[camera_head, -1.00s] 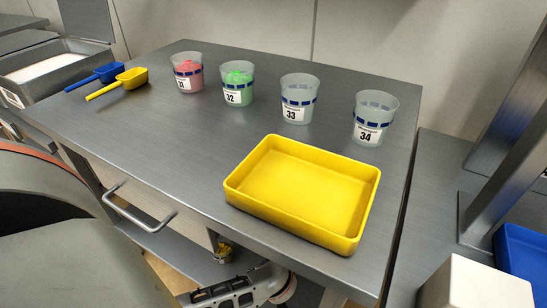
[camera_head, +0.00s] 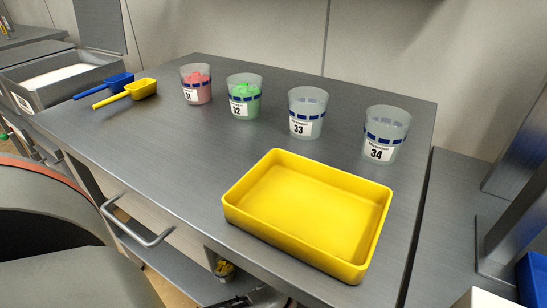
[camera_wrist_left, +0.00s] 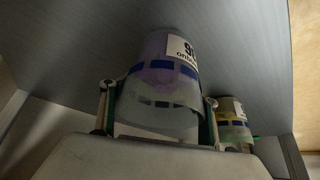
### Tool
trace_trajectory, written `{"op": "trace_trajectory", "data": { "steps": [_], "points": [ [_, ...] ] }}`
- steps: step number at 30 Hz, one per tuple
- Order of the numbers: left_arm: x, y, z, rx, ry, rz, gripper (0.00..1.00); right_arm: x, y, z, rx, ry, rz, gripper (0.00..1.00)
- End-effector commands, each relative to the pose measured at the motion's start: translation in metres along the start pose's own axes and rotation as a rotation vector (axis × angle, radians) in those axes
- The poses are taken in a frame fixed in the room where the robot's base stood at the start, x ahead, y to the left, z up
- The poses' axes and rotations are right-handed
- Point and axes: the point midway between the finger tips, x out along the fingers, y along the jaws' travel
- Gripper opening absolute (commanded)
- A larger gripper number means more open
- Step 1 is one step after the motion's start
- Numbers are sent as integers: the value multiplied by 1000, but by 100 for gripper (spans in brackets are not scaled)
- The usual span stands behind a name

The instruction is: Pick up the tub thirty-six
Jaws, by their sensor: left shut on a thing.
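In the left wrist view my left gripper (camera_wrist_left: 159,98) is shut on a translucent tub (camera_wrist_left: 152,72) with blue band marks and purple contents. One finger lies on each side of the tub. Its white label (camera_wrist_left: 182,49) appears upside down and only partly shows; a digit like an inverted 6 can be made out, but the full number cannot be read. My right gripper is in neither view.
A tub with yellow contents (camera_wrist_left: 233,122) is right of the held tub; one also shows below the tabletop (camera_head: 224,268). On the table (camera_head: 150,150) are tubs 31 (camera_head: 197,92), 32 (camera_head: 243,103), 33 (camera_head: 306,122), 34 (camera_head: 382,143), a yellow tray (camera_head: 232,213) and two scoops.

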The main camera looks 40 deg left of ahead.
Motion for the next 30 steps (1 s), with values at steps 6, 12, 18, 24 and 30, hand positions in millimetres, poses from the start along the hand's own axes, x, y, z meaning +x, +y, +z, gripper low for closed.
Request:
{"op": "trace_trajectory", "data": {
  "steps": [6,12,18,24,30],
  "points": [
    [-6,1,-4,-1,2,2,30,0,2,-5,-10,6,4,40],
    [-24,4,-19,-4,9,8,30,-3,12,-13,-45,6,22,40],
    [-56,7,-40,-6,16,13,30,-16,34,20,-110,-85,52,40],
    [-90,7,-59,-8,15,13,30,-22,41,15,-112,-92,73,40],
    [-117,5,-72,-5,11,9,30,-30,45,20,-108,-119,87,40]
  ]
}}
